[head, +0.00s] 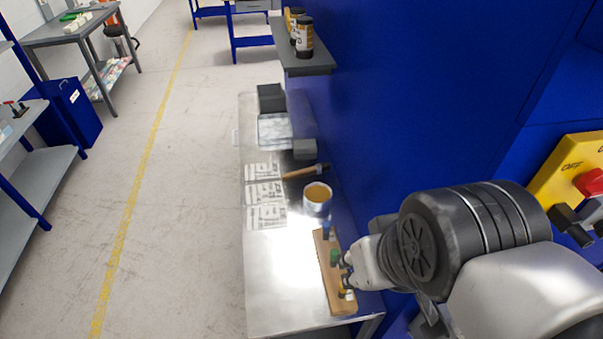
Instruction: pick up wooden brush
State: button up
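What looks like the wooden brush (299,173) lies on the metal bench (277,277), with a brown handle and a darker end toward the blue machine. It is small in the head view, so its bristles are not clear. My gripper (346,281) is low at the bench's near right, over the edge of a wooden board. It is well nearer to the camera than the brush and apart from it. The arm and wrist hide part of the gripper, and whether its fingers are open or shut is not clear.
A tin with tan contents (317,199) stands between the brush and my gripper. The wooden board (327,265) carries small green and yellow parts. Printed sheets (264,193) lie left of the brush. The blue machine wall (400,110) bounds the right side. A shelf (303,62) holds jars.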

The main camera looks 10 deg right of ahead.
aim_at(318, 167)
jog(key=j+z, duration=0.1)
jog(key=j, duration=0.4)
jog(key=k+j, duration=0.1)
jog(key=j, duration=0.4)
jog(key=j+z, duration=0.15)
jog(key=j, duration=0.35)
jog(key=k+j+z, duration=0.1)
jog(key=j, duration=0.4)
jog(key=k+j, duration=0.15)
jog(key=j, duration=0.35)
jog(key=i+j+z, duration=0.2)
jog(key=i, duration=0.4)
jog(key=i+j+z, duration=0.2)
jog(key=i, duration=0.35)
jog(key=i+j+z, duration=0.25)
jog(key=i+j, duration=0.25)
jog(key=i+l, duration=0.15)
jog(key=i, duration=0.15)
